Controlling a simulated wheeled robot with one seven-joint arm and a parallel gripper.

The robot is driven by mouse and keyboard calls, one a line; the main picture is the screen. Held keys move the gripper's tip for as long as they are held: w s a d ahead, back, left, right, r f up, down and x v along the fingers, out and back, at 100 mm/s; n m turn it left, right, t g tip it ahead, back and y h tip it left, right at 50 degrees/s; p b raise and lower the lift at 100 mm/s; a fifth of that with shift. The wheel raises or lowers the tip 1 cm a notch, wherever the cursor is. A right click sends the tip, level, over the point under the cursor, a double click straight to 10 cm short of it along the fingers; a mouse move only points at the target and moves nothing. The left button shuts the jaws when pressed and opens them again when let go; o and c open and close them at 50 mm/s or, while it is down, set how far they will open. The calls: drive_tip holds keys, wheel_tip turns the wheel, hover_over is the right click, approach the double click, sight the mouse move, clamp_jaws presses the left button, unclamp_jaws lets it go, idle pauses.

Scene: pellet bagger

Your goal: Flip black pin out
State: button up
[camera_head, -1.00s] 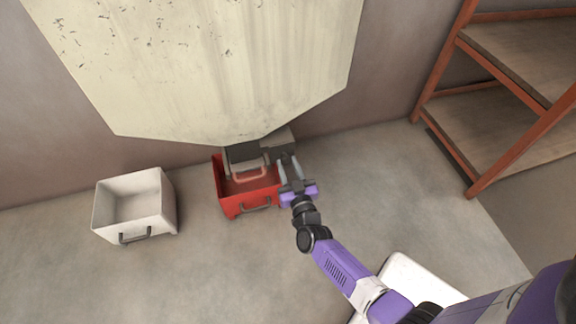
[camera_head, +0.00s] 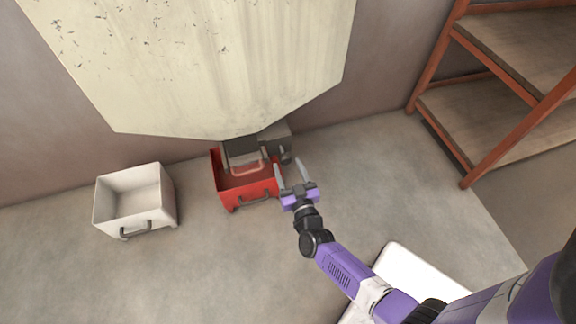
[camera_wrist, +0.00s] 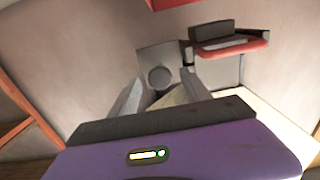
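A grey box-like housing (camera_head: 272,134) sits under the big cream hopper, behind the red bin. A small dark upright piece, likely the black pin (camera_head: 285,155), shows on its front right. My gripper (camera_head: 291,168) is open and empty, just in front of that piece and apart from it. In the wrist view, my gripper's (camera_wrist: 160,88) spread fingers point at a grey plate with a round disc (camera_wrist: 160,77). I cannot tell there whether the disc is the pin's end.
The red bin (camera_head: 250,197) stands under the spout, close left of my gripper; a red-handled gate (camera_wrist: 232,45) shows in the wrist view. A white bin (camera_head: 134,202) stands at left. The cream hopper (camera_head: 215,65) hangs overhead. An orange-framed shelf (camera_head: 440,85) stands right; floor between is clear.

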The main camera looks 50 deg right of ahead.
drive_tip(key=p+v, duration=0.2)
drive_tip(key=v, duration=0.5)
drive_tip(key=shift+s+a+p, duration=0.2)
drive_tip(key=shift+s+p, duration=0.1)
idle(0.6)
